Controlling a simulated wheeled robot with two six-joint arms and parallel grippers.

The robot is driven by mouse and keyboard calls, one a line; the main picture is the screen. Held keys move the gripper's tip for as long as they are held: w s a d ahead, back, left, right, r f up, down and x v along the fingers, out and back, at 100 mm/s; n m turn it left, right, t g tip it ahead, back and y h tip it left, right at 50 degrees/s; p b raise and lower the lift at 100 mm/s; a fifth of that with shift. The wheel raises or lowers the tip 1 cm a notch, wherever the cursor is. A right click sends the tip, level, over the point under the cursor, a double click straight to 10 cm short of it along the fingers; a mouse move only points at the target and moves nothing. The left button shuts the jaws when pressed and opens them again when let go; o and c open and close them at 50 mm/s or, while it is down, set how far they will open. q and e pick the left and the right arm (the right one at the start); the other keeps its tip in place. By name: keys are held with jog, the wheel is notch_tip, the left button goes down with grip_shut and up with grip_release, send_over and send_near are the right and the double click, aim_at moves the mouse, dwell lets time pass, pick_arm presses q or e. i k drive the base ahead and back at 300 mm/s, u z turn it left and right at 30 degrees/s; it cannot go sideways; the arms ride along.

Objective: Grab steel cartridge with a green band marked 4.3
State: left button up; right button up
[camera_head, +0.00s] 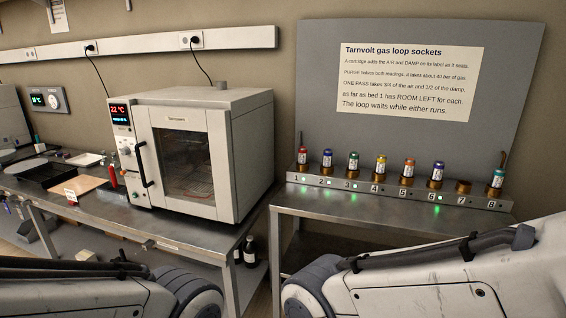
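A steel cartridge with a green band (353,162) stands upright in the brass socket at number 3 of the socket rack (389,191). Its label is too small to read, so I cannot confirm the 4.3. A teal-banded cartridge (497,181) stands in socket 8, at the right end. My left arm shows at the lower left and my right arm at the lower right. Neither gripper is in view, and neither arm touches the cartridges.
Other cartridges, red (302,156), blue (326,160), yellow (380,167), orange (408,169) and purple-blue (436,174), stand close together. Socket 7 (463,187) is empty. A grey sign board (400,130) rises behind the rack. A white oven (195,150) stands to the left.

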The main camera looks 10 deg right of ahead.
aim_at(354, 157)
jog(key=u, duration=0.6)
jog(key=i, duration=1.65)
jog(key=z, duration=1.85)
jog(key=i, duration=1)
jog(key=u, duration=0.05)
